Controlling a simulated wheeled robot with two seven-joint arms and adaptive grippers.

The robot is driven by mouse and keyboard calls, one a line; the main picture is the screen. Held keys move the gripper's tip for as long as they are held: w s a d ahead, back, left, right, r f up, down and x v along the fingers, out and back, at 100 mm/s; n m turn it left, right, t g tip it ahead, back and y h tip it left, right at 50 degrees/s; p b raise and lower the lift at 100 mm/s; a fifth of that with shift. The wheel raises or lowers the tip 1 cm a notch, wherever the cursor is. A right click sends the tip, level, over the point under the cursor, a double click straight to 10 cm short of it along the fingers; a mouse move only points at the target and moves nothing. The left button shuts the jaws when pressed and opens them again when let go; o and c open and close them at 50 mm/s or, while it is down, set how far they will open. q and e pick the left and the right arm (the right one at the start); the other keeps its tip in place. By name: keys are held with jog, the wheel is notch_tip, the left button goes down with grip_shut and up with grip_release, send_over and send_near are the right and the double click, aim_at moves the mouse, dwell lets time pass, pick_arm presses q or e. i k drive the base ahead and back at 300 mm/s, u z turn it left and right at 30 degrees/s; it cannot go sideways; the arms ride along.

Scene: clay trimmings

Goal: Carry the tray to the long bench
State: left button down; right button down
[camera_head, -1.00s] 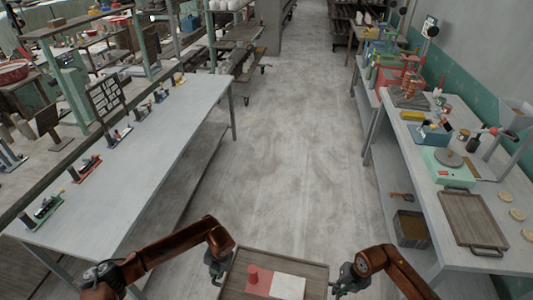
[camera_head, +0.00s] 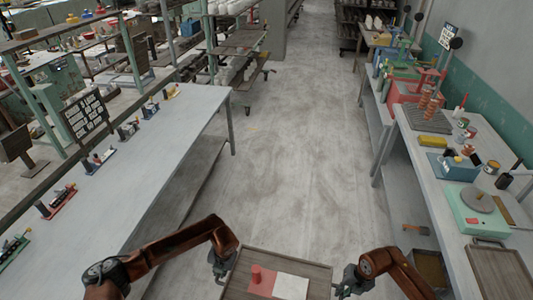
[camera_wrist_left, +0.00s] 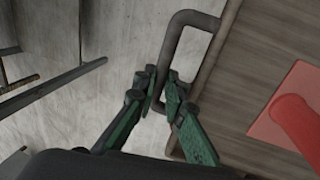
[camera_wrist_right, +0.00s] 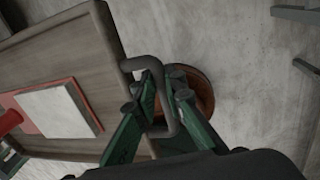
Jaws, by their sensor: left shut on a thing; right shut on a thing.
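The wooden tray (camera_head: 262,292) is held level in front of me at the bottom of the head view. On it are a red cylinder (camera_head: 256,274), a red square (camera_head: 265,285) and a white square (camera_head: 290,288). My left gripper (camera_wrist_left: 168,97) is shut on the tray's dark left handle (camera_wrist_left: 172,40). My right gripper (camera_wrist_right: 158,92) is shut on the right handle (camera_wrist_right: 136,64). The long bench (camera_head: 150,165), a pale grey table, stands to the left, its far end ahead of the tray. The tray's near edge is cut off in the head view.
Small tool stands (camera_head: 100,158) and a dark sign (camera_head: 86,115) line the long bench's far-left edge; its near surface is bare. A right-hand bench (camera_head: 440,185) carries a blue box, a green wheel device and another tray (camera_head: 500,272). The floor (camera_head: 290,160) between is clear.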

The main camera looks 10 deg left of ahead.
aim_at(101, 220)
jog(key=i, duration=2.45)
jog(key=u, duration=3.1)
jog(key=i, duration=1.3)
jog(key=u, duration=0.05)
